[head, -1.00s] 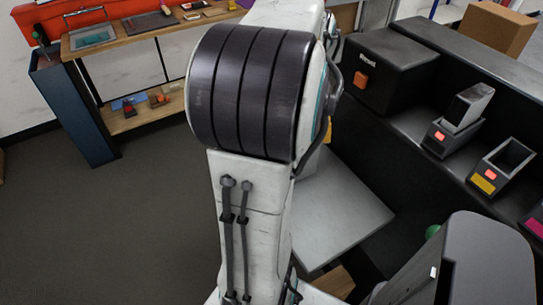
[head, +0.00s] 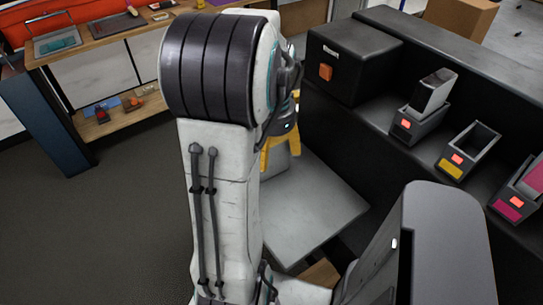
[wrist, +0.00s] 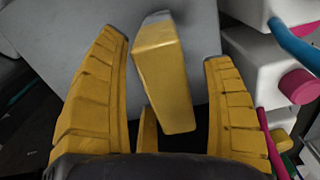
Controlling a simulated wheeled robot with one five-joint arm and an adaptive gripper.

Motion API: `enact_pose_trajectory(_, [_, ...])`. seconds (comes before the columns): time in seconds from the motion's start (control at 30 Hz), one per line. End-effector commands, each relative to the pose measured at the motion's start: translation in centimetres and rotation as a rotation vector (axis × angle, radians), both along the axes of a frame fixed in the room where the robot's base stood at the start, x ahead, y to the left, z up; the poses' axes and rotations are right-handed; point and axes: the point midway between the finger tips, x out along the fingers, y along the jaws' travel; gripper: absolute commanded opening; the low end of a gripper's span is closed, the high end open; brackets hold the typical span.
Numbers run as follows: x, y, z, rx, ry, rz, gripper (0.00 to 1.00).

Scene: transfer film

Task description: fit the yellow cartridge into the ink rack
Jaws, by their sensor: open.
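The yellow cartridge (wrist: 165,75) shows in the wrist view as a smooth yellow block with a grey far end, tilted slightly between my fingers. My gripper (wrist: 170,55) is open, with one ridged yellow finger on each side of the block and visible gaps on both sides. In the head view my gripper (head: 280,150) hangs over the grey table, partly hidden by my arm; the cartridge cannot be made out there. The ink rack (head: 415,155) is black, at the right. Its yellow-labelled holder (head: 468,152) is empty.
A holder with a dark-faced cartridge (head: 425,105) and a magenta-labelled holder (head: 512,203) flank the empty one. A black box (head: 350,65) stands at the rack's left end. White parts with a magenta cap (wrist: 297,86) lie close right of my gripper. The grey table (head: 315,215) has bare room.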

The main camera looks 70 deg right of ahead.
Motion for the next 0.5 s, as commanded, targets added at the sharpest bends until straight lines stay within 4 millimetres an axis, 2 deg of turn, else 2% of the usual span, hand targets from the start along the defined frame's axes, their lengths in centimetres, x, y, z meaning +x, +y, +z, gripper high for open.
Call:
enact_pose_trajectory(0.13, [0.02, 0.04, -0.77, 0.001, 0.0, 0.0, 0.75])
enact_pose_trajectory(0.4, [0.02, 0.01, -0.82, -0.001, 0.0, 0.0, 0.76])
enact_pose_trajectory(0.5, [0.02, 0.01, -0.81, -0.001, 0.0, 0.0, 0.67])
